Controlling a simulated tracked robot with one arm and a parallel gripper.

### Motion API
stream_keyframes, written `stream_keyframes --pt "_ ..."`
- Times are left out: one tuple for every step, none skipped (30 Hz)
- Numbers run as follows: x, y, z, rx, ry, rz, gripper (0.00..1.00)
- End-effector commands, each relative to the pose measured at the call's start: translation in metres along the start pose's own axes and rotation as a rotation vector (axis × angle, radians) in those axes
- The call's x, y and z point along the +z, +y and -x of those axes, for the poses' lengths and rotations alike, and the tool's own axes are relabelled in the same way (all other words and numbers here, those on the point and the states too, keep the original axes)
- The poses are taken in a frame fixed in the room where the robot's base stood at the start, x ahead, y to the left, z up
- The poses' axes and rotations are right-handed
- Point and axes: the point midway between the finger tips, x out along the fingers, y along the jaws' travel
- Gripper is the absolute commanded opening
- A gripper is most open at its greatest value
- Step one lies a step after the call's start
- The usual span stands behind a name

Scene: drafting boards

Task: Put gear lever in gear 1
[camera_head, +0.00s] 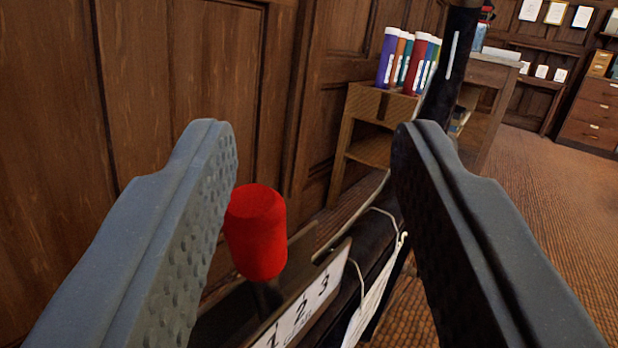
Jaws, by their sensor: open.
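The gear lever has a red cylindrical knob (256,232) on a short dark stem. It stands between the fingers of my open gripper (310,160), close to the left finger and well apart from the right one. A white gear plate (303,308) with the numbers 1, 2 and 3 runs along the slot. The 1 is nearest the bottom of the view and the 3 is farther away. The lever's stem is beside the 1 and 2 end, but its exact slot position is partly hidden by the plate and the left finger.
A dark post (455,60) rises behind the right finger. A white tag (373,295) hangs on a string beside the gear plate. A wooden stand (360,150) holds several coloured tubes (413,62). Wood panelling (50,130) closes off the left. Carpet (560,210) is open at right.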

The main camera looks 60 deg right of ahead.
Motion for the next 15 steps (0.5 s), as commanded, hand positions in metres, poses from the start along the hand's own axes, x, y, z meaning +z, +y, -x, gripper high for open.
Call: stream_keyframes --pt "-0.001 0.003 0.007 -0.002 -0.006 0.001 0.41" --pt "-0.002 0.004 0.010 -0.003 -0.007 0.000 0.41" --pt "-0.003 0.006 0.015 -0.003 -0.006 0.000 0.41" --pt "-0.004 0.008 0.019 -0.002 -0.005 0.000 0.41" --pt "-0.005 0.010 0.022 -0.002 -0.004 0.001 0.41" --pt "-0.006 0.013 0.028 -0.003 -0.005 0.002 0.41" --pt "-0.007 0.014 0.032 -0.003 -0.007 0.002 0.41" --pt "-0.008 0.016 0.035 -0.003 -0.008 0.002 0.41" --pt "-0.010 0.019 0.040 -0.002 -0.006 0.001 0.41" --pt "-0.011 0.021 0.043 -0.001 -0.004 0.001 0.41" --pt "-0.013 0.023 0.047 -0.001 -0.004 0.001 0.41" --pt "-0.013 0.025 0.052 -0.002 -0.005 0.000 0.41" --pt "-0.014 0.026 0.055 -0.002 -0.007 0.000 0.41" --pt "-0.015 0.028 0.058 -0.002 -0.007 0.000 0.41" --pt "-0.017 0.030 0.062 -0.001 -0.005 0.000 0.41"
